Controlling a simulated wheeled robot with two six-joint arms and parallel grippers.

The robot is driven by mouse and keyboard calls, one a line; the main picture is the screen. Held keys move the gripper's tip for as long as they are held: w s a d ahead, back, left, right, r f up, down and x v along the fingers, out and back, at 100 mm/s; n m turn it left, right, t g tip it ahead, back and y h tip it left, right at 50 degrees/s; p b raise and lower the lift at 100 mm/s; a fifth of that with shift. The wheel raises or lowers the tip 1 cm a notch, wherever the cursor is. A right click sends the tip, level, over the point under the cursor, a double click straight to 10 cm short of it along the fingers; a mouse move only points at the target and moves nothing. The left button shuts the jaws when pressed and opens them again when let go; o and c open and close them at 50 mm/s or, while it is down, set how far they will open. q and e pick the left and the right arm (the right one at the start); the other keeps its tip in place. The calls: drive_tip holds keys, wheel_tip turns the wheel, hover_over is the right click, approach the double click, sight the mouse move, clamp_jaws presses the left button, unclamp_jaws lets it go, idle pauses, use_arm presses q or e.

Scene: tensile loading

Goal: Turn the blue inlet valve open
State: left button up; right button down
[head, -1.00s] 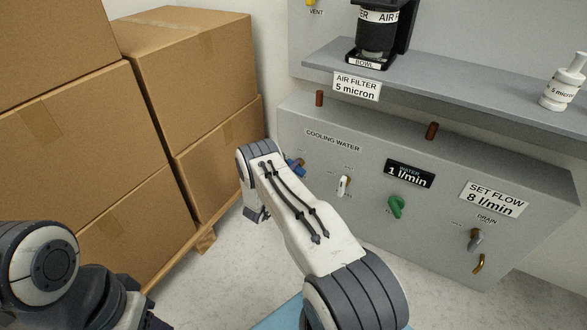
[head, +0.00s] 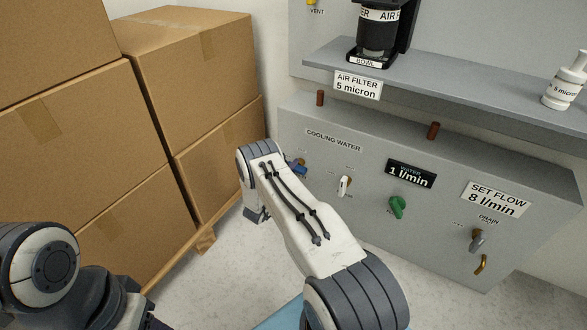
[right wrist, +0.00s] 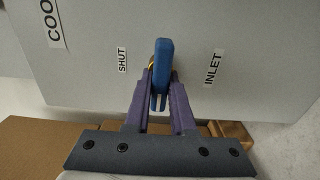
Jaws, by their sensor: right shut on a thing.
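The blue inlet valve handle (right wrist: 160,68) is between the two purple fingers of my right gripper (right wrist: 160,82), which is shut on it. In the right wrist view the handle's long side runs up and down, between the SHUT label (right wrist: 123,60) on the left and the INLET label (right wrist: 213,69) on the right. In the head view the blue handle (head: 299,167) shows only in part beside my right arm, which hides most of my right gripper. My left arm shows at the lower left, but its gripper is out of view.
The grey cooling water panel (head: 330,180) also carries a white-tipped handle (head: 344,186), a green handle (head: 397,207) and a drain valve (head: 476,240). The water display (head: 410,173) reads 1 l/min, and the set flow label (head: 495,199) reads 8 l/min. Cardboard boxes (head: 190,80) stand close on the left.

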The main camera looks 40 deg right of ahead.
drive_tip(key=c, duration=0.8)
unclamp_jaws()
drive_tip(key=shift+o, duration=0.2)
drive_tip(key=shift+a, duration=0.1)
drive_tip(key=p+v, duration=0.4)
drive_tip(key=v, duration=0.6)
drive_tip(key=shift+s+a, duration=0.15)
drive_tip(key=shift+f, duration=0.1)
